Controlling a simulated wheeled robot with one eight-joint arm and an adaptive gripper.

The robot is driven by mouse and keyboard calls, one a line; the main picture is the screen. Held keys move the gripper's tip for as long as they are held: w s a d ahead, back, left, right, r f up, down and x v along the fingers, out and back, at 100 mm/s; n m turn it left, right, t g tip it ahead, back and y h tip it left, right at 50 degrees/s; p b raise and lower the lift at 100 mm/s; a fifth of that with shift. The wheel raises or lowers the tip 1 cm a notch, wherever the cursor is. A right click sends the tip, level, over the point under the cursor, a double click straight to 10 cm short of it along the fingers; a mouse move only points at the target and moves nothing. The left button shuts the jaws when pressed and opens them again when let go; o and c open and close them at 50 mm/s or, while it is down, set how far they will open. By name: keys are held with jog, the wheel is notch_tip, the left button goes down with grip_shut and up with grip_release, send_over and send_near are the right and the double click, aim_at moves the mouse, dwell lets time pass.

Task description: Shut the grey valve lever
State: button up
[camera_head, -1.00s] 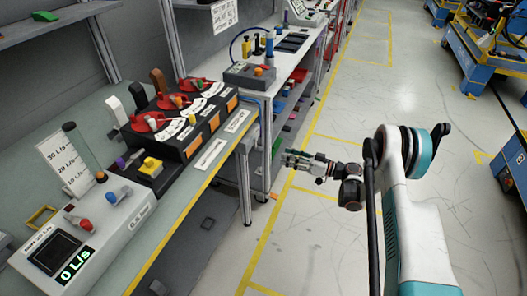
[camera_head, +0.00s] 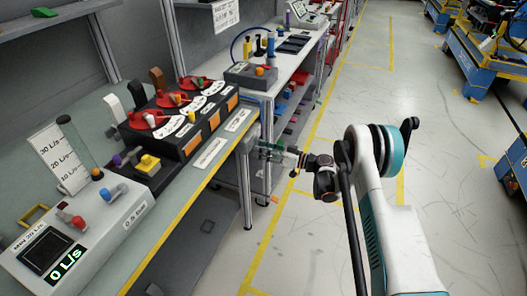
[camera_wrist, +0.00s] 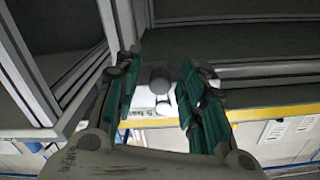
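A light grey flow unit (camera_head: 92,240) stands at the near left of the bench. On it are a grey lever with a blue knob (camera_head: 107,194) and one with a red knob (camera_head: 78,222). I cannot tell for sure which lever is the grey valve lever. My gripper (camera_head: 272,151) is right of the bench edge, well apart from the unit. In the wrist view its green fingers (camera_wrist: 156,95) stand apart with nothing clearly held. A dark round shape (camera_wrist: 160,79) and a white one (camera_wrist: 163,107) show between them; I cannot tell what they are.
A black box (camera_head: 180,125) with red dials and a yellow button block (camera_head: 148,163) stand beyond the unit. The bench has a yellow front edge (camera_head: 165,243). The floor to the right is open.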

aim_at(250, 146)
grip_shut()
jog(key=s+r+m, duration=0.1)
jog(key=m, duration=0.3)
jog(key=s+a+r+m, duration=0.1)
jog(key=s+m, duration=0.1)
jog(key=m, duration=0.3)
jog(key=s+r+m, duration=0.1)
jog(key=m, duration=0.3)
jog(key=shift+s+a+m, duration=0.15)
jog(key=shift+m, duration=0.15)
jog(key=shift+s+a+r+m, duration=0.1)
jog(key=shift+r+m, duration=0.35)
jog(key=shift+m, duration=0.65)
jog(key=shift+s+r+m, duration=0.1)
jog(key=shift+r+m, duration=0.35)
jog(key=shift+m, duration=0.65)
grip_release()
jog(key=shift+r, duration=0.1)
